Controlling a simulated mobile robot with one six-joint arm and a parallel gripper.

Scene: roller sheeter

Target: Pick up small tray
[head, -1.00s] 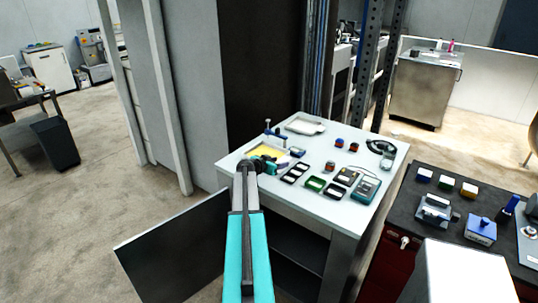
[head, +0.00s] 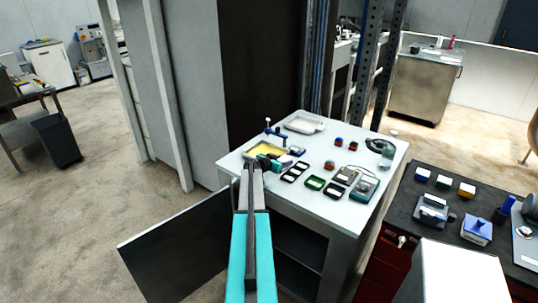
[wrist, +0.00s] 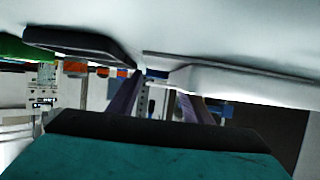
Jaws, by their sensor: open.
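Two tray-like things on the white tabletop could be the small tray, and I cannot tell which is meant. A white shallow tray (head: 304,124) lies at the back edge, and a yellow-bottomed tray (head: 265,150) lies near the left edge. My gripper (head: 274,163) is at the tabletop's left side, just in front of the yellow tray, which it partly hides. In the wrist view its two fingers (wrist: 160,103) stand apart with nothing clearly between them. A dark-rimmed flat piece (wrist: 80,45) shows at upper left there. Contact is unclear.
Dark-framed pieces (head: 295,171), a green-rimmed piece (head: 315,183) and a meter (head: 364,188) lie right of my gripper. A blue-handled item (head: 272,130) stands behind it. An open cabinet door (head: 175,245) is at lower left. A dark bench (head: 410,205) stands right.

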